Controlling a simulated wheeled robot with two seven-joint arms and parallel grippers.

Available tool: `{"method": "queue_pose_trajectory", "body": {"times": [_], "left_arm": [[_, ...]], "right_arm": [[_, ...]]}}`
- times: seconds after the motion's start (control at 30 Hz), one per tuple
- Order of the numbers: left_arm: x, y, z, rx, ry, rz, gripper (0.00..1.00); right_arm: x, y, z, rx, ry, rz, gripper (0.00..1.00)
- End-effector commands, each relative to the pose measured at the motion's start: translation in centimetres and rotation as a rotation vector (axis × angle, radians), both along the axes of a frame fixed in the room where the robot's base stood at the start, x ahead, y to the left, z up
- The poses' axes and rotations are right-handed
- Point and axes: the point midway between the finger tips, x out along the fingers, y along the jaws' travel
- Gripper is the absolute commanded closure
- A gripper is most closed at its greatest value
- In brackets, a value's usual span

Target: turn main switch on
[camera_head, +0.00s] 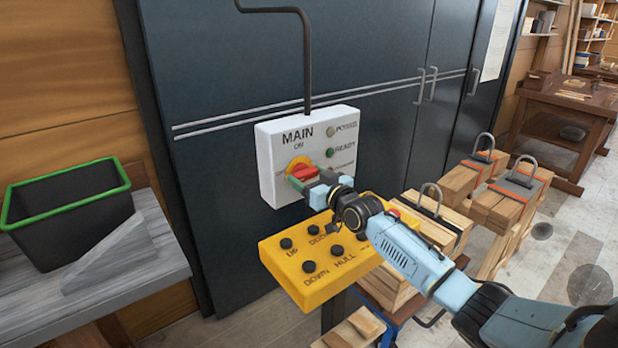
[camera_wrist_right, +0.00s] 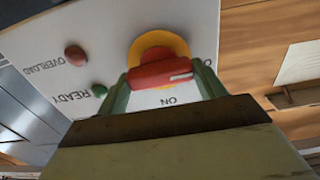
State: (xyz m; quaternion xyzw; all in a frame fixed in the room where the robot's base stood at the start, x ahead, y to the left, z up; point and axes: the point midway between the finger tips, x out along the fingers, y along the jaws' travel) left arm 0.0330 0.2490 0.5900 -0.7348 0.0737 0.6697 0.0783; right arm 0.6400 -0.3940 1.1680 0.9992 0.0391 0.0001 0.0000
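The main switch (camera_head: 302,171) is a red knob on a yellow ring, on a white box (camera_head: 268,160) marked MAIN with ON above the knob. In the right wrist view the knob (camera_wrist_right: 160,73) lies crosswise, its white mark pointing right, away from the ON label (camera_wrist_right: 169,101). My right gripper (camera_head: 312,180) is at the knob. Its green fingers (camera_wrist_right: 165,88) are well apart, one by each end of the knob; whether they touch it is hard to tell. My left gripper is not in view.
A yellow button box (camera_head: 310,285) is just below the switch box. Red OVERLOAD (camera_wrist_right: 76,55) and green READY (camera_wrist_right: 99,91) lamps are beside the knob. A black bin (camera_head: 75,215) stands on a grey bench at left. Clamped wood blocks (camera_head: 470,185) stand at right.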

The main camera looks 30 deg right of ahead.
Motion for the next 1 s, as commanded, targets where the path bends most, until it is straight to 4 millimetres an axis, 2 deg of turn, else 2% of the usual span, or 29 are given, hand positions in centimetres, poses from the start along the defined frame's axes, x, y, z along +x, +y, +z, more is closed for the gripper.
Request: {"method": "queue_pose_trajectory", "body": {"times": [0.03, 0.1, 0.47, 0.67, 1.0], "left_arm": [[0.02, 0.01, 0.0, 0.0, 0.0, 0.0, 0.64], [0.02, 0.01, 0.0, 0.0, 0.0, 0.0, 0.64], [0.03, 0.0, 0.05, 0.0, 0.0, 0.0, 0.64], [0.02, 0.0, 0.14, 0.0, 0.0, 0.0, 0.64], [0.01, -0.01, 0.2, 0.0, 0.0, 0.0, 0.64]], "right_arm": [[-0.01, 0.01, -0.01, 0.0, 0.0, 0.0, 0.44], [-0.01, 0.01, -0.01, 0.0, 0.0, 0.0, 0.54], [-0.01, 0.01, -0.02, 0.06, 0.006, 0.0, 0.54], [-0.01, -0.01, -0.03, 0.186, 0.016, 0.001, 0.54], [0.0, -0.09, -0.08, 0.5, 0.041, 0.0, 0.54]]}}
